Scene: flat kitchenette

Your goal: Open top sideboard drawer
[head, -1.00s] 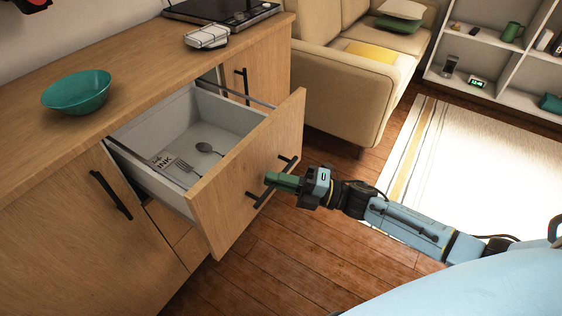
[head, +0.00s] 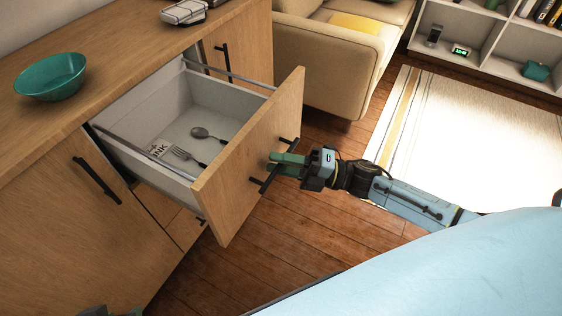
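The top sideboard drawer (head: 235,150) is pulled well out, with its wooden front standing clear of the cabinet. Its black bar handle (head: 263,184) is on the outer face. My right gripper (head: 284,164) is at the middle of this handle, its green fingers shut on the bar and hiding part of it.
A teal bowl (head: 50,78) and a small grey-white object (head: 184,12) stand on the sideboard top (head: 120,55). A beige sofa (head: 325,75) is beyond the drawer. A pale rug (head: 470,130) and open wooden floor (head: 300,235) lie to the right.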

